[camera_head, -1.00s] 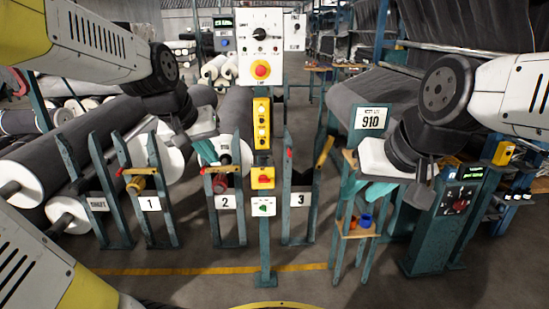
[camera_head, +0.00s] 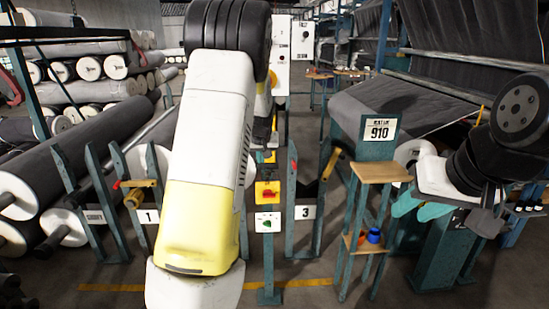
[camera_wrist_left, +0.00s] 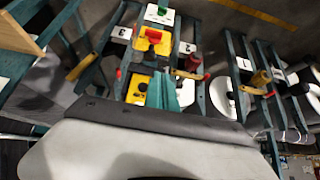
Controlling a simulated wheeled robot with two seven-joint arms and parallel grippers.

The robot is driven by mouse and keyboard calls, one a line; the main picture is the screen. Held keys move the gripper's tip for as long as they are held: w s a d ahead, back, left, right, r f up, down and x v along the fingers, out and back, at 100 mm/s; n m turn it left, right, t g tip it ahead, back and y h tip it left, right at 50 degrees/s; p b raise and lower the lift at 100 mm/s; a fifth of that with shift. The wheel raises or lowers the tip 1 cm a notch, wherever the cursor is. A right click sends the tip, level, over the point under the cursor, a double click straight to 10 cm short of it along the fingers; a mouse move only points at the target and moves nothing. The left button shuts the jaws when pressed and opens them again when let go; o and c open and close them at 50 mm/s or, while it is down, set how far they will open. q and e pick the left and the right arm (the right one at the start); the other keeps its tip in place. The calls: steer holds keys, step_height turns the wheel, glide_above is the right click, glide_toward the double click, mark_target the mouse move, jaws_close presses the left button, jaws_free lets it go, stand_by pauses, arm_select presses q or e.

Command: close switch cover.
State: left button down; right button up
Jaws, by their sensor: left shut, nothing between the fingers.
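A teal post carries a yellow box with a red switch (camera_head: 267,194) and, below it, a white box with a green switch (camera_head: 268,222). The same red switch (camera_wrist_left: 153,38) and green switch (camera_wrist_left: 160,13) show in the left wrist view. A yellow control box (camera_wrist_left: 139,86) lies beyond my left gripper's fingers there. My left gripper (camera_wrist_left: 166,92) is shut and empty, its teal fingers in front of the post; I cannot tell whether they touch it. My right gripper (camera_head: 422,208) is open and empty at the right. No separate cover can be made out clearly.
A white panel (camera_head: 302,42) stands behind the arm at the top. Numbered teal racks, including rack 3 (camera_head: 304,212), flank the post. Grey rolls (camera_head: 75,155) fill the left.

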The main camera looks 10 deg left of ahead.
arm_select(q)
glide_above(261, 181)
step_height(261, 181, down, 5)
steer(key=f, duration=0.2)
steer(key=s+f, duration=0.1)
steer(key=shift+d+f, duration=0.2)
steer(key=shift+d, duration=0.05)
steer(key=shift+s+f, duration=0.15)
steer(key=shift+f, duration=0.25)
steer(key=shift+f, duration=0.1)
steer(key=shift+s+d+f+t, duration=0.1)
steer(key=shift+s+f+t, duration=0.2)
steer(key=shift+s+f, duration=0.05)
